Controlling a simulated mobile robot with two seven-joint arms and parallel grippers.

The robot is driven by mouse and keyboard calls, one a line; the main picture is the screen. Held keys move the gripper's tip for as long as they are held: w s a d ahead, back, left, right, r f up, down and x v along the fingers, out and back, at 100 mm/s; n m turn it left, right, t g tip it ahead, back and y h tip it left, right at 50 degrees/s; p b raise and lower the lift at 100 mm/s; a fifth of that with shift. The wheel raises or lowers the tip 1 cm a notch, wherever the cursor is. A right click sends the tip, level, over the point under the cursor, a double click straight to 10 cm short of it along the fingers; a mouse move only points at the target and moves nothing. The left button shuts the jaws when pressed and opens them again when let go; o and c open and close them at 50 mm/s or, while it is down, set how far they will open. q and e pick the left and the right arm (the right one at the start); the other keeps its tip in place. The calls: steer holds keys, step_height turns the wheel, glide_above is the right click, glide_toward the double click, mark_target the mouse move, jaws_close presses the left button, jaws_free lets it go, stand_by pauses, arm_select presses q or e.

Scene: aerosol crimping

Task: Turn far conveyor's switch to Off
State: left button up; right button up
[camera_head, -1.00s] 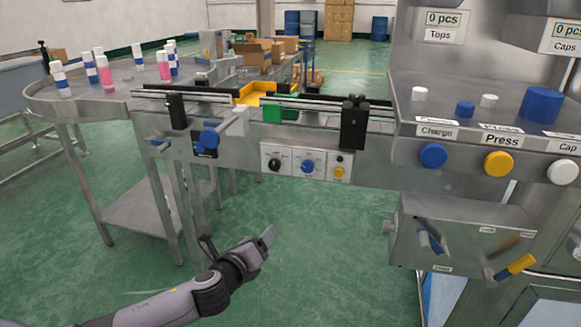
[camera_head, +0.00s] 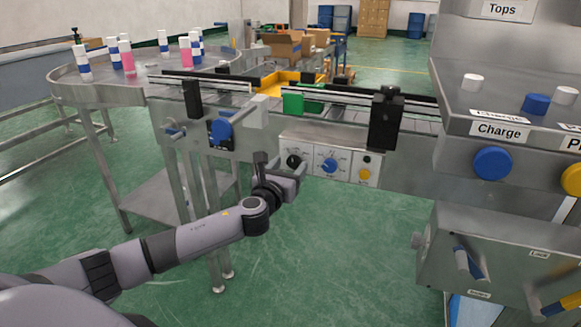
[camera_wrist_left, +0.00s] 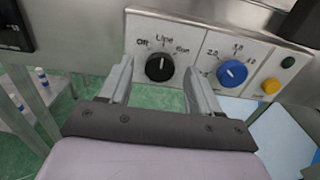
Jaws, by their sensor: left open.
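A black rotary switch (camera_wrist_left: 159,67) sits on a white panel (camera_wrist_left: 150,28) in the left wrist view, with printed labels above it, one reading Off at its upper left. The knob's exact pointing is hard to read. In the head view the switch (camera_head: 293,161) is leftmost on the panel under the conveyor (camera_head: 410,113). My left gripper (camera_wrist_left: 158,76) is open and empty, its two fingers to either side of the switch in the picture, apparently short of it. It also shows just left of and below the switch in the head view (camera_head: 281,168). My right gripper is out of view.
A blue dial (camera_wrist_left: 232,73) and a yellow button (camera_wrist_left: 270,86) are right of the switch. A round table (camera_head: 70,92) with bottles is at the left. The space below the panel is open.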

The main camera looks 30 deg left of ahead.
arm_select(q)
steer(key=shift+w+a, duration=0.15)
steer(key=shift+w, duration=0.5)
steer(key=shift+c, duration=0.3)
steer(key=c, duration=1)
steer(key=shift+n, duration=0.4)
steer(key=n, duration=0.3)
steer(key=shift+n, duration=0.4)
steer(key=n, duration=0.5)
steer(key=shift+a, duration=0.15)
steer(key=shift+n, duration=0.4)
